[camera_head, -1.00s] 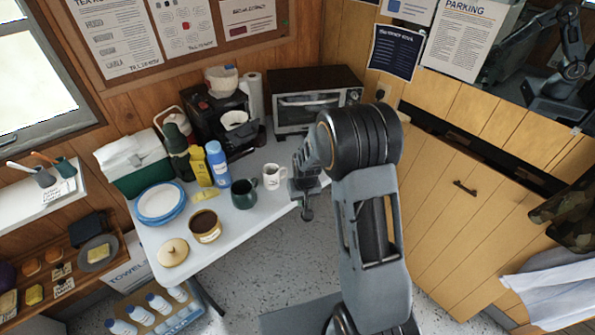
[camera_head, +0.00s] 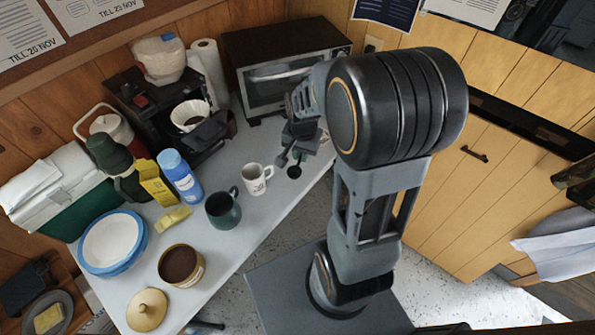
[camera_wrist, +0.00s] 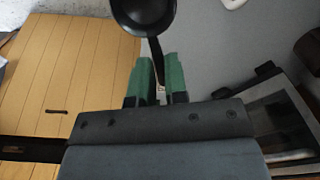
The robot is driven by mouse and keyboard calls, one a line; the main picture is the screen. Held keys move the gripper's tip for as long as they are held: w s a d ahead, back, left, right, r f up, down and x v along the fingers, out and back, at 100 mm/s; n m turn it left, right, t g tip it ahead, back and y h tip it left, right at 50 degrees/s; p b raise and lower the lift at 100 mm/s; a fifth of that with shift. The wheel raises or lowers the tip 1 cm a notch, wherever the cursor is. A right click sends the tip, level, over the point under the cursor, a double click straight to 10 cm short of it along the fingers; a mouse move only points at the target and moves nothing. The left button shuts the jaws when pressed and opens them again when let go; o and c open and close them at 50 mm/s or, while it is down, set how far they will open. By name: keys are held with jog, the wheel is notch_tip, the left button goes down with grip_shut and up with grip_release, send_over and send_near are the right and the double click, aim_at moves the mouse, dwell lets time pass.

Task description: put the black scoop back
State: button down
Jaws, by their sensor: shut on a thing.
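The black scoop (camera_wrist: 143,12) shows in the wrist view with its round bowl at the top edge and its thin handle running down between my green finger pads. My gripper (camera_wrist: 159,82) is shut on the handle. In the head view my gripper (camera_head: 291,155) is at the right end of the white table, right of the white mug, and the scoop's bowl (camera_head: 294,172) shows small and dark below it. An open round tin (camera_head: 181,265) with dark brown contents stands at the table's front left. Its round tan lid (camera_head: 147,310) lies beside it.
A dark green mug (camera_head: 223,209) and a white mug (camera_head: 255,178) stand between the tin and my gripper. Blue-rimmed plates (camera_head: 112,243), a blue bottle (camera_head: 180,176) and a yellow box (camera_head: 156,182) are farther left. A toaster oven (camera_head: 284,65) and coffee maker (camera_head: 152,108) stand behind.

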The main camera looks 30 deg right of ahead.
jog(key=w+d+f+m, duration=0.1)
jog(key=w+f, duration=0.1)
jog(key=f, duration=0.1)
jog(key=w+d+f+m+b, duration=0.1)
jog(key=w+d+f, duration=0.1)
jog(key=w+f, duration=0.1)
jog(key=w+d+f+m, duration=0.1)
jog(key=w+f+m, duration=0.1)
jog(key=f, duration=0.1)
jog(key=shift+w+d+f+b, duration=0.3)
jog(key=shift+w+b, duration=0.05)
jog(key=shift+b, duration=0.05)
jog(key=shift+w+f, duration=0.3)
jog(key=shift+f, duration=0.15)
jog(key=shift+d+f, duration=0.1)
jog(key=shift+f, duration=1.45)
jog(key=shift+f, duration=0.25)
jog(key=c, duration=1.1)
grip_release()
jog(key=shift+r, duration=0.1)
jog(key=shift+c, duration=0.2)
